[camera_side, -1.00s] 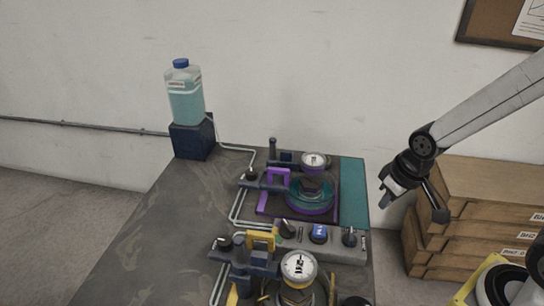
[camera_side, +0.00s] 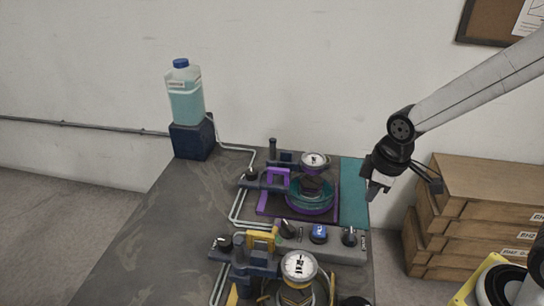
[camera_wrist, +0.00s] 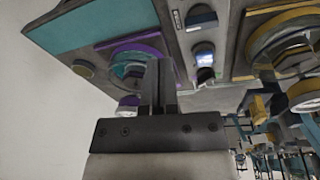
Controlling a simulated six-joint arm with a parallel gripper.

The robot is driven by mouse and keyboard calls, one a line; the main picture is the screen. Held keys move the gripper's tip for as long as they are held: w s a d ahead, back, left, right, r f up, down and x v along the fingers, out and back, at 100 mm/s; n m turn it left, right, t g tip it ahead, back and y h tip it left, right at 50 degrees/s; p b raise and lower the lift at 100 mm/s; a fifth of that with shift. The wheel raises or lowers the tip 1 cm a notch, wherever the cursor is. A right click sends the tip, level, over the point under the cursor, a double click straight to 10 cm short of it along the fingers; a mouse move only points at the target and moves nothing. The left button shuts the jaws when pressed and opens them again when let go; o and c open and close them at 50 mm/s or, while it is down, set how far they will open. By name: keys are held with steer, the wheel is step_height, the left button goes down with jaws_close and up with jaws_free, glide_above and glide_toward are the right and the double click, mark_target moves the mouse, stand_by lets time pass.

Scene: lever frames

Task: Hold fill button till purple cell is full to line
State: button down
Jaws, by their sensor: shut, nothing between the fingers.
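The purple cell (camera_side: 310,208) is a round vessel with a purple rim on a purple-edged plate, with teal inside. A purple clamp handle (camera_side: 278,178) stands at its left and a round white gauge (camera_side: 314,160) behind it. A blue button (camera_side: 319,233) sits on the grey control panel (camera_side: 291,232) in front of the cell; its label is too small to read. My gripper (camera_side: 371,193) is shut and empty in the air, right of the cell. In the wrist view my gripper's fingers (camera_wrist: 159,85) cover part of the purple cell (camera_wrist: 137,50).
A yellow cell with a white gauge (camera_side: 299,266) stands at the table's front. Knobs (camera_side: 349,236) flank the blue button. A jug of teal liquid (camera_side: 185,97) stands on a dark block at the back left.

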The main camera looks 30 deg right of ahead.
steer(key=w+a+r+n, duration=0.2)
steer(key=n, duration=0.3)
step_height(320, 180, up, 5)
steer(key=n+g, duration=0.2)
steer(key=n, duration=1.3)
glide_above(319, 229)
steer(key=shift+r, duration=0.15)
step_height(319, 229, down, 14)
stand_by(0.5)
